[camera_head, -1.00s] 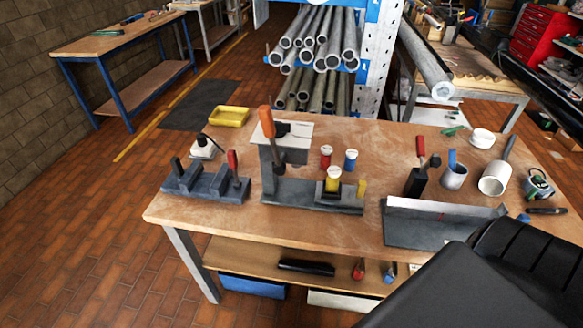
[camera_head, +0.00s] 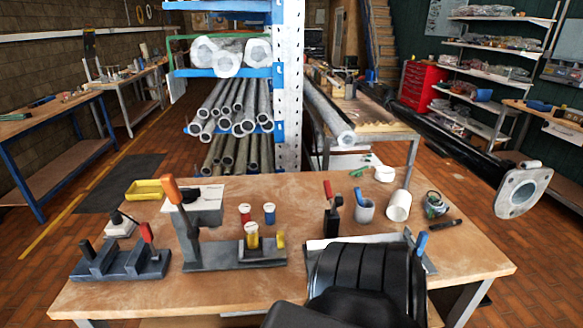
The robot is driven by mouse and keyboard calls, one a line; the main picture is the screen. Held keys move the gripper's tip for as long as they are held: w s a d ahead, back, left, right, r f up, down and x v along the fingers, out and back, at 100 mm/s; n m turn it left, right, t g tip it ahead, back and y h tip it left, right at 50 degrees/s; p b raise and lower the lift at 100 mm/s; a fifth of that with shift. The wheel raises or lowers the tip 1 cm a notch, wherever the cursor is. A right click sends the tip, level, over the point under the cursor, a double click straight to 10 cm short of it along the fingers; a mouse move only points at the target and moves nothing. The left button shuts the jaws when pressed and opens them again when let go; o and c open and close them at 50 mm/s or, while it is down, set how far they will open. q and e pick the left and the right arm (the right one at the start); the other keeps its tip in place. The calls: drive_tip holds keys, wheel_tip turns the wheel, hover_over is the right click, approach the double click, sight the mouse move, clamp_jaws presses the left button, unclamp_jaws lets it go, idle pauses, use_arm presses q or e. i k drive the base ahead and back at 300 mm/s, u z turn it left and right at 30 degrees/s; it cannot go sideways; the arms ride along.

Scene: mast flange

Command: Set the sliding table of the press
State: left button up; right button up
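The press (camera_head: 203,208) stands on the workbench left of centre, with a grey column and head and a lever with an orange handle (camera_head: 171,189). Its long dark base (camera_head: 215,258) reaches to the right. On the base's right part sits a block (camera_head: 262,252), seemingly the sliding table, with a yellow-topped cylinder (camera_head: 252,238) and a yellow piece (camera_head: 280,239) at it. The block is to the right of the head, not under it. Neither gripper shows; a black arm link of mine covers the bench's front right.
A dark fixture (camera_head: 121,263) with a red handle stands left of the press. Red (camera_head: 245,215) and blue (camera_head: 269,215) capped cylinders stand behind the base. A yellow tray (camera_head: 150,189), cups and tools lie around. A metal flange (camera_head: 522,193) ends a black mast at right.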

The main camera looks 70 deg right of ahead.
sight(271, 249)
drive_tip(key=z, duration=0.05)
drive_tip(key=k, duration=0.9)
drive_tip(key=z, duration=1.95)
drive_tip(key=i, duration=0.5)
drive_tip(key=u, duration=0.05)
